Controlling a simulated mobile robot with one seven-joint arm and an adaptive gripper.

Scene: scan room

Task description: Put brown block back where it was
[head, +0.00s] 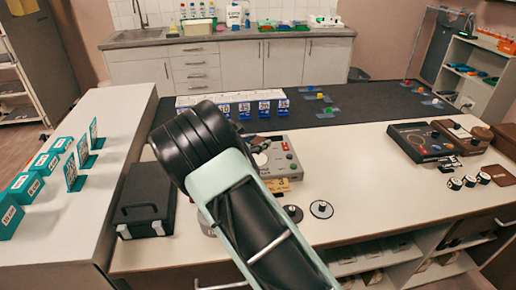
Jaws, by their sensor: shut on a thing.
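My arm rises across the middle of the head view and bends at a large black joint. My gripper is not plainly visible; the arm covers the area where it may be, and anything it holds is hidden too. I cannot pick out the brown block with certainty. A brown box-like thing (507,138) stands at the right edge of the table, partly cut off by the frame. A small tan piece (279,186) lies by the grey device, partly behind my arm.
A grey device with knobs (284,158) stands mid-table behind my arm. A black case (147,200) is at left, and a dark tray (420,142) at right. Blue-and-white cards (264,108) line the dark mat (365,104). Round dark discs (321,209) lie near the front.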

